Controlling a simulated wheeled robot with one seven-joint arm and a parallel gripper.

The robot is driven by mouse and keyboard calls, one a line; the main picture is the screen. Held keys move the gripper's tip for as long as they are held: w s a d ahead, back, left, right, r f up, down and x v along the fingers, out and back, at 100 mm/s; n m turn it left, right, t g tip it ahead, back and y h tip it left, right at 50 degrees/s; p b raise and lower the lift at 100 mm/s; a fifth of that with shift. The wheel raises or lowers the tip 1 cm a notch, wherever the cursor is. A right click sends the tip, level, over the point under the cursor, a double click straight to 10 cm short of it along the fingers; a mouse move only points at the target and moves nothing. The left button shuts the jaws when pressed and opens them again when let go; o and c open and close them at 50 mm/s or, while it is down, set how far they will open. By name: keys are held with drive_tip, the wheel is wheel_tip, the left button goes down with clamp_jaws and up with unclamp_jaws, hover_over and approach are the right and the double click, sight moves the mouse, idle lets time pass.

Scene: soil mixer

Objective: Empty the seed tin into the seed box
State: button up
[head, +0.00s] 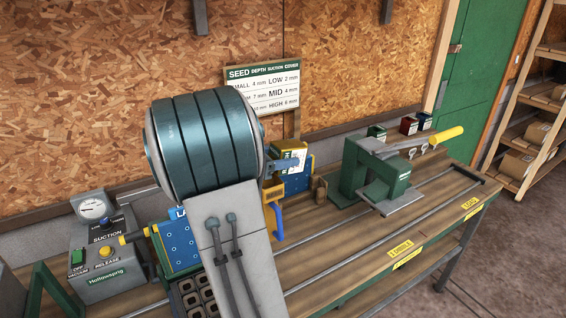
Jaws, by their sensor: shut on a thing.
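I cannot see what my gripper holds. I cannot pick out the seed tin for sure. Three small containers stand at the back right of the bench: a green one (376,132), a red one (409,126) and a dark blue one (425,121). I cannot tell whether one is the seed box. A blue and yellow device (293,180) with a small label shows partly, just right of my arm.
A green press (369,172) with a yellow-ended lever (446,135) stands on the bench (335,237). A grey suction box (100,255) is at left, beside a blue panel (178,243) and a tray of dark cells (192,298). Rails run along the front.

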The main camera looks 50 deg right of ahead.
sight(275, 150)
drive_tip(key=shift+w+a+r+g+h+b, duration=0.15)
drive_tip(key=shift+a+g+h+b, duration=0.3)
drive_tip(key=shift+h+b, duration=0.7)
drive_tip(key=shift+w+a+r+g+h+b, duration=0.1)
drive_tip(key=shift+a+g+h+b, duration=0.3)
drive_tip(key=shift+h+b, duration=0.75)
drive_tip(key=shift+w+a+r+g+h+b, duration=0.15)
drive_tip(key=shift+a+g+h+b, duration=0.2)
drive_tip(key=shift+h, duration=0.65)
drive_tip(key=shift+r, duration=0.15)
drive_tip(key=shift+a+h, duration=0.1)
drive_tip(key=shift+h, duration=0.2)
drive_tip(key=shift+a+h, duration=0.15)
drive_tip(key=shift+h, duration=0.25)
drive_tip(key=shift+a+r+h, duration=0.15)
drive_tip(key=shift+a+h, duration=0.2)
drive_tip(key=shift+h, duration=0.15)
